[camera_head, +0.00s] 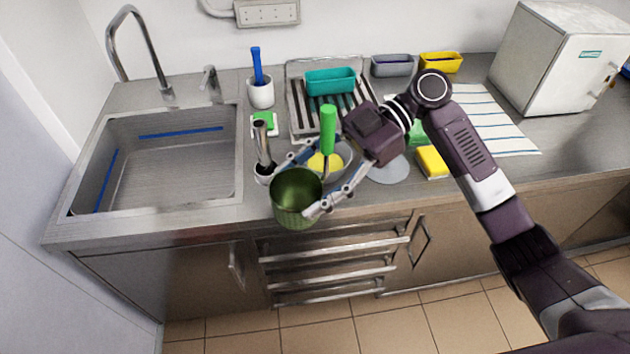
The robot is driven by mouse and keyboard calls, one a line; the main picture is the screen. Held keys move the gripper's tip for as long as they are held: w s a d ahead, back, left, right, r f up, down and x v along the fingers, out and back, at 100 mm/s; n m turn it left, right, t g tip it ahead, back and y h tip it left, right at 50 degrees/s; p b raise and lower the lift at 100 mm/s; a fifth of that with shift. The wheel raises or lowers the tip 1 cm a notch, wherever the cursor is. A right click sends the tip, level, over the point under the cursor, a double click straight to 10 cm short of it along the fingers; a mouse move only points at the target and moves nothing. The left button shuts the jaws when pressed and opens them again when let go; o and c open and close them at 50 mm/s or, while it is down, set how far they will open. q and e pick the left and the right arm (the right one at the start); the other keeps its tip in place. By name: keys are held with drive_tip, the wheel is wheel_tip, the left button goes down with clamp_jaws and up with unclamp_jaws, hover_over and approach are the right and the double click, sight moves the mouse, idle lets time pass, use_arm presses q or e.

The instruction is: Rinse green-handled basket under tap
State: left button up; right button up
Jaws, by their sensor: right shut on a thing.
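The green-handled basket (297,199) is a dark olive cup shape, held above the counter's front edge, right of the sink (160,172). Its bright green handle (328,126) stands upright behind it. My right gripper (300,184) comes in from the right and is shut on the basket, with a finger on either side. I cannot see water flowing. My left gripper is not in view.
A white pot with a blue-handled tool (256,68), a green-and-white sponge (263,122) and an upright metal-handled tool (262,148) stand between sink and basket. A teal tub (330,82) sits on the rack behind. A yellow sponge (433,162) and white freezer (553,62) are right.

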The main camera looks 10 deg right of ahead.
drive_tip(key=shift+w+a+f+n+g, duration=0.4)
drive_tip(key=shift+a+f+n+g, duration=0.05)
drive_tip(key=shift+f+n+g, duration=0.05)
drive_tip(key=s+d+r+m+t, duration=0.6)
drive_tip(key=d+r+m+t, duration=0.1)
drive_tip(key=d+r+t, duration=0.15)
drive_tip(key=w+a+r+m+t+h, duration=0.1)
drive_tip(key=w+a+m+t, duration=0.4)
drive_tip(key=w+a, duration=0.45)
drive_tip(key=s+d+f+n+g, duration=0.1)
drive_tip(key=f+n+g, duration=0.1)
drive_tip(key=n+g, duration=0.2)
drive_tip(key=s+f+n+g, duration=0.1)
drive_tip(key=f+n+g, duration=0.1)
drive_tip(key=n+g, duration=0.2)
drive_tip(key=s+d+f+n+g, duration=0.1)
drive_tip(key=f+n+g, duration=0.2)
drive_tip(key=g, duration=0.3)
drive_tip(key=shift+s+d+n, duration=0.3)
drive_tip(key=shift+d+n, duration=0.05)
drive_tip(key=shift+n, duration=0.35)
drive_tip(key=n+g, duration=0.1)
drive_tip(key=f+n+g+h, duration=0.1)
drive_tip(key=d+f+n+g+h, duration=0.1)
drive_tip(key=shift+s+f+n, duration=0.1)
drive_tip(key=shift+s+n, duration=0.2)
drive_tip(key=shift+s, duration=0.05)
drive_tip(key=shift+s+d+f+n+g+h, duration=0.1)
drive_tip(key=shift+d+f+n+g+h, duration=0.1)
drive_tip(key=shift+n+g+h, duration=0.15)
